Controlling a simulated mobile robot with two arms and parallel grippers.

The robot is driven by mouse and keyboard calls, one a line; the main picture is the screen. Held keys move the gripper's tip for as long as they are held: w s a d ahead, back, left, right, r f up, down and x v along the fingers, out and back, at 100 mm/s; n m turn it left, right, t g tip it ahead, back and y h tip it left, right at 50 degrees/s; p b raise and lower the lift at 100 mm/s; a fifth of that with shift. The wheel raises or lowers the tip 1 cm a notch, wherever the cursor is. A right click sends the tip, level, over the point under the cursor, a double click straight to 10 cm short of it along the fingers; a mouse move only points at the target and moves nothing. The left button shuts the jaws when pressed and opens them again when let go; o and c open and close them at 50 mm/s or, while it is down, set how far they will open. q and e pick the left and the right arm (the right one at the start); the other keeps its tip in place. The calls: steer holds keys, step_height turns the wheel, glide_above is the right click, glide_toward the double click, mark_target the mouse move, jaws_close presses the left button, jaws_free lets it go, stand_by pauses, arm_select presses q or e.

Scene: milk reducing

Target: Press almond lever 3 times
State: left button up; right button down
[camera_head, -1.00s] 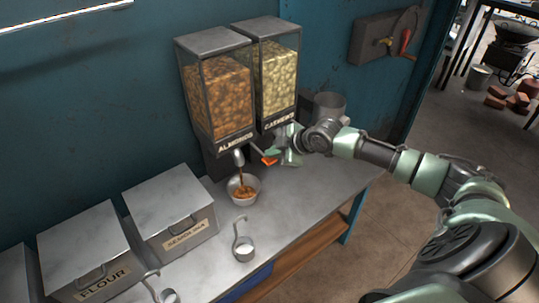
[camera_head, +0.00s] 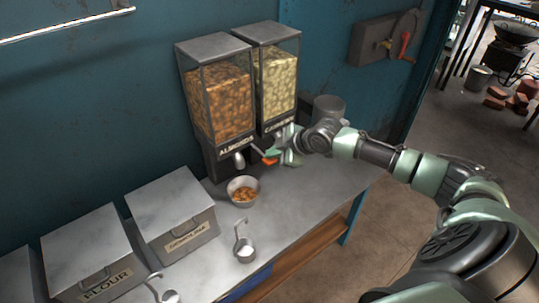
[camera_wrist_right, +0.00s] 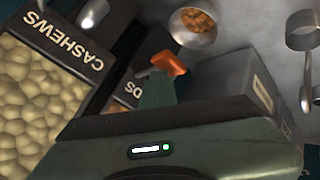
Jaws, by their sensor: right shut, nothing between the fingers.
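The almond dispenser (camera_head: 222,105), full of brown nuts, stands against the wall; its spout (camera_head: 239,160) points down over a metal bowl (camera_head: 243,191) with almonds in it. No almonds are falling. The orange-tipped almond lever (camera_head: 269,161) sticks out beside the spout; it also shows in the right wrist view (camera_wrist_right: 169,62). My right gripper (camera_head: 285,155) is shut and empty, right beside the lever; whether it touches the lever is unclear. The bowl also shows in the right wrist view (camera_wrist_right: 192,30). My left gripper is not in view.
The cashew dispenser (camera_head: 275,80) stands just right of the almond one, with a grey canister (camera_head: 328,107) beyond. Semolina (camera_head: 172,215) and flour (camera_head: 88,250) boxes stand at left. The counter's right part is clear.

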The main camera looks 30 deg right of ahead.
steer(key=shift+r+p, duration=0.55)
steer(key=shift+r, duration=0.2)
step_height(320, 180, up, 5)
steer(key=p, duration=0.4)
steer(key=shift+r+p, duration=0.1)
steer(key=shift+p, duration=0.3)
stand_by(1.9)
